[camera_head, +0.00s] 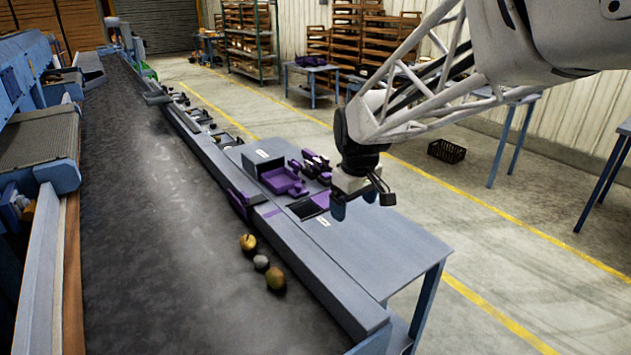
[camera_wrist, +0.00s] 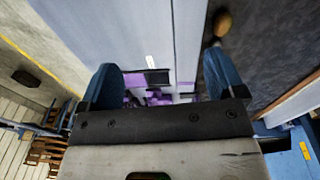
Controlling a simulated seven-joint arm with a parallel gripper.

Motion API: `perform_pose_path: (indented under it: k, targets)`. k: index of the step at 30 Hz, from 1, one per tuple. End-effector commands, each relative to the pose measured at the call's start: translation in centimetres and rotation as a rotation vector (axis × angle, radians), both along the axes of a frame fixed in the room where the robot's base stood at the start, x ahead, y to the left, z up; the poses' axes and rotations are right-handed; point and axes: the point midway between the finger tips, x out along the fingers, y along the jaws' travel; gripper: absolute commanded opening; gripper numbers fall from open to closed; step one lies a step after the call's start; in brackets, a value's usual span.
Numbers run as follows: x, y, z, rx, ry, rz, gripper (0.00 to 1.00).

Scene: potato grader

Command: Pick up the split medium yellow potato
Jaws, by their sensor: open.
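A yellow potato (camera_head: 248,242) with a dark mark lies on the dark conveyor belt (camera_head: 170,220) near its right edge. Whether the mark is a split is too small to tell. A greyish lump (camera_head: 261,262) and a larger brown potato (camera_head: 275,278) lie in a row close to it. In the wrist view a brown potato (camera_wrist: 223,22) shows at the top, and the blue finger hides part of what lies by it. My gripper (camera_head: 354,202) is open and empty above the grey side table, to the right of the potatoes. Its blue fingers stand apart in the wrist view (camera_wrist: 162,82).
The grey side table (camera_head: 385,250) runs beside the belt behind a raised rail (camera_head: 305,270). A purple tray (camera_head: 283,180) and other purple parts stand on it. A black crate (camera_head: 446,151) lies on the floor. The belt left of the potatoes is clear.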

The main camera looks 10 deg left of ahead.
Motion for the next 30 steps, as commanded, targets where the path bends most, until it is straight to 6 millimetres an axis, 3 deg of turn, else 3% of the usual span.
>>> perform_pose_path:
  k: [6, 15, 30]
  targets:
    - [3.6, 5.9, -2.6, -0.016, 0.021, 0.145, 0.89]
    - [7.3, 14.2, -6.9, -0.035, 0.044, 0.344, 0.89]
    - [10.2, 28.2, -15.8, -0.063, 0.078, 0.654, 0.89]
